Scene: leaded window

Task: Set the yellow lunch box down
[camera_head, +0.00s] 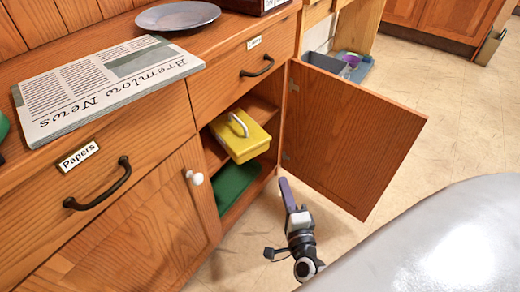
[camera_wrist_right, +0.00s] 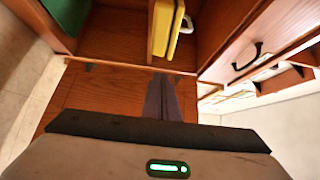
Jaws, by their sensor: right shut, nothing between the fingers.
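The yellow lunch box (camera_head: 240,137) with a white handle stands on a shelf inside the open cabinet. It also shows in the right wrist view (camera_wrist_right: 162,28), near the top. My right gripper (camera_head: 286,185) is in front of the cabinet opening, below and to the right of the lunch box and apart from it. Its purple fingers (camera_wrist_right: 160,98) are shut and empty. My left gripper is not in view.
The cabinet door (camera_head: 345,135) stands open to the right of my right gripper. A green object (camera_head: 236,184) lies in the lower compartment. A newspaper (camera_head: 100,85) and a grey plate (camera_head: 178,16) lie on the counter. Tiled floor (camera_head: 440,130) is clear beyond the door.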

